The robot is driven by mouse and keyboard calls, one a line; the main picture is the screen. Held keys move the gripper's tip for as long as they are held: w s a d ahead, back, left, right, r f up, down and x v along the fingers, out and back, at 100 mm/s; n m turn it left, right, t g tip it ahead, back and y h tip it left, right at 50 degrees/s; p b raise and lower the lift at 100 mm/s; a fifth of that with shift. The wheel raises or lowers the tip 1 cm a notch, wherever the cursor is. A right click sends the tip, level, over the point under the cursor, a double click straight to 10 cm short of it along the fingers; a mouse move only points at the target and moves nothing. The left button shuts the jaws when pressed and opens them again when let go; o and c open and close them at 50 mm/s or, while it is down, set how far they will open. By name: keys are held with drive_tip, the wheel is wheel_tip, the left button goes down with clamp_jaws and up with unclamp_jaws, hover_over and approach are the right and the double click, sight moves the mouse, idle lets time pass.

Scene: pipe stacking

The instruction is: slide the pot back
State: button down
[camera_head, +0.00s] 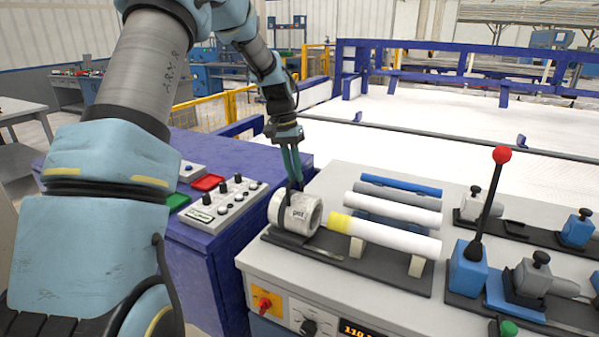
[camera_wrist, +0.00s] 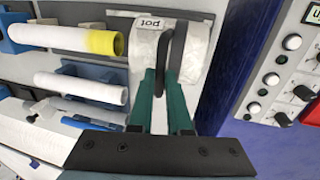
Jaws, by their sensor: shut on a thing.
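The pot (camera_head: 304,215) is a short white cylinder marked "pot", lying on a dark rail at the left end of the grey bench. It has a dark handle loop on top, seen in the wrist view (camera_wrist: 178,50). My gripper (camera_head: 293,184) comes down from above, its green fingers shut on the pot's handle; in the wrist view the fingers (camera_wrist: 172,82) reach the handle. A white pipe with a yellow end (camera_head: 385,235) lies on supports just right of the pot, its yellow end facing the pot, with a gap between them in the wrist view.
Several more pipes, white, grey and blue (camera_head: 400,185), lie behind the first pipe. A blue cabinet with a knob panel (camera_head: 225,203) stands left of the bench. A red-knobbed lever (camera_head: 487,200) and clamps stand to the right. The rail (camera_head: 325,252) shows bare in front of the pot.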

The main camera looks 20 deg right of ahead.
drive_tip(key=shift+w+a, duration=0.25)
drive_tip(key=c, duration=1.1)
unclamp_jaws()
drive_tip(key=shift+o, duration=1.2)
drive_tip(key=shift+r, duration=0.1)
wheel_tip(320, 180, up, 10)
drive_tip(key=w+a+b, duration=0.1)
drive_tip(key=b, duration=0.1)
drive_tip(key=shift+w+a+r+b, duration=0.15)
drive_tip(key=shift+a+r+b, duration=0.05)
drive_tip(key=shift+a+b, duration=0.1)
